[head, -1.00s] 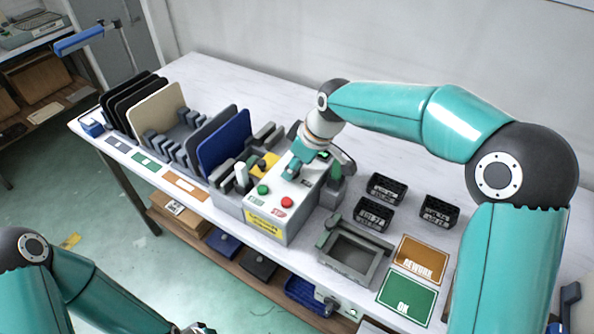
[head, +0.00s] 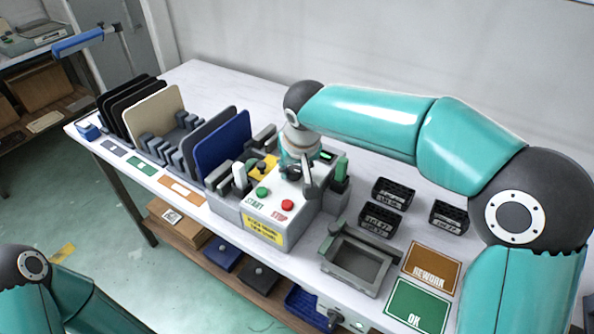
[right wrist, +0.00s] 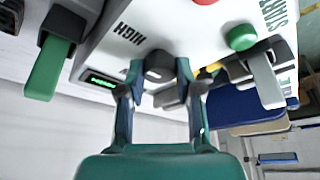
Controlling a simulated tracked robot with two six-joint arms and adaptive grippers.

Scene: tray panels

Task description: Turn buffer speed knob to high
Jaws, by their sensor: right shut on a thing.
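The buffer speed knob (right wrist: 158,66) is a dark round knob on the white top of the control box (head: 258,209). In the right wrist view it sits between the fingertips of my right gripper (right wrist: 163,72), which is shut on it. The printed word HIGH (right wrist: 130,31) is beside the knob, upside down in that view. I cannot tell which way the knob points. In the head view my right gripper (head: 298,176) comes down onto the box top and mostly hides the knob. My left gripper is out of view.
A green START button (head: 262,192) and a red STOP button (head: 288,205) are close in front of my right gripper. A small lit display (head: 327,156) and a green-handled post (head: 341,171) stand to its right. A blue panel (head: 224,145) stands upright to the left.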

